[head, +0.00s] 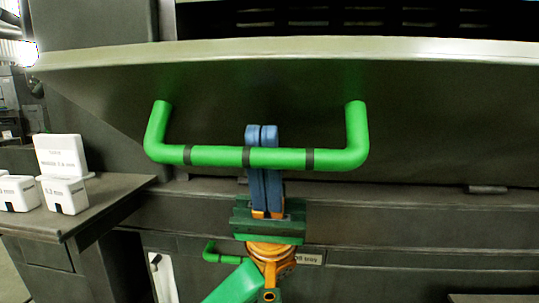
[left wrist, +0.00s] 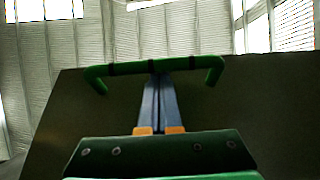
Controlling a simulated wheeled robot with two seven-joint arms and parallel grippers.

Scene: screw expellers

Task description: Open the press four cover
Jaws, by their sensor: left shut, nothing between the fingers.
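The press cover (head: 430,115) is a wide dark panel with a pale upper edge, and a dark opening shows above that edge. A green U-shaped handle (head: 210,155) with dark bands is fixed to it. The handle also shows in the left wrist view (left wrist: 130,67). My left gripper (head: 262,130) has blue fingers pressed together, with nothing between them. They point up behind the middle of the handle bar, on the cover side, and their tips show above it. Whether they touch the bar is unclear. My right gripper is not in view.
A dark side table (head: 90,208) at the left holds white labelled boxes (head: 62,194). A small dark latch-like piece (head: 487,189) is at the right.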

